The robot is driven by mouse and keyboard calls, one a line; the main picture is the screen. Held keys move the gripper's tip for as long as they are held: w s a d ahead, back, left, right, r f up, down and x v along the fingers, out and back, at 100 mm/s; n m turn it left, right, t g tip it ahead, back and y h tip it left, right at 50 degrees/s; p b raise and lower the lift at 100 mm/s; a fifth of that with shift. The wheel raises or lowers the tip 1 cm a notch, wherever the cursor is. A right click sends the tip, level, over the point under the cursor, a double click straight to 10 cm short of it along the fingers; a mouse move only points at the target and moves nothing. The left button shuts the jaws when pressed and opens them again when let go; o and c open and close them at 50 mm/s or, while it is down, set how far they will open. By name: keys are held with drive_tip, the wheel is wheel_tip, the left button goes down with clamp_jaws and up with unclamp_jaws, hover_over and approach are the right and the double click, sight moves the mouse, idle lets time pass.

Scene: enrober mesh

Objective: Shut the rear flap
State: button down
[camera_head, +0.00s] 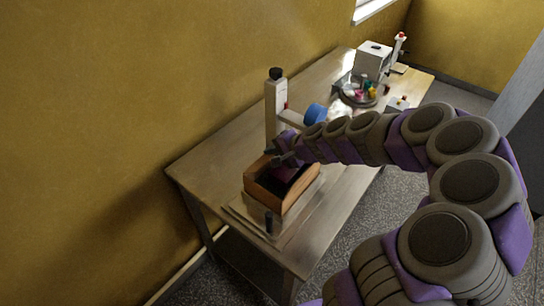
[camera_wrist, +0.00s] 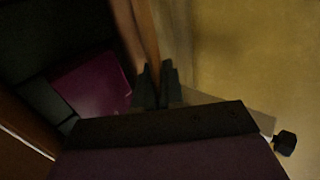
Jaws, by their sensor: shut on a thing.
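An open-topped wooden box (camera_head: 262,195) stands on a board near the front of the table. Its inside is dark, with a magenta piece (camera_wrist: 95,85) in the wrist view. My gripper (camera_head: 275,158) is at the box's far upper edge. In the wrist view the two dark fingers (camera_wrist: 157,85) are close together on a thin upright wooden panel (camera_wrist: 147,35), which seems to be the rear flap. I cannot tell the flap's angle. My arm hides part of the box's far right side.
A white post (camera_head: 275,105) with a dark knob and a blue round part (camera_head: 315,113) stand just behind the box. A round tray (camera_head: 346,97) of coloured pieces and a white machine (camera_head: 373,62) stand farther back. The table's (camera_head: 205,160) left side is clear beside a yellow wall.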

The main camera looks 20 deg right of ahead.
drive_tip(key=shift+f, duration=0.1)
idle(0.3)
drive_tip(key=c, duration=1.3)
unclamp_jaws()
drive_tip(key=p+v, duration=0.1)
drive_tip(key=v, duration=0.7)
drive_tip(key=p+v, duration=0.1)
drive_tip(key=v, duration=0.8)
drive_tip(key=shift+s+d+f+p, duration=0.15)
drive_tip(key=shift+s+d+p, duration=0.1)
drive_tip(key=shift+s+p, duration=0.05)
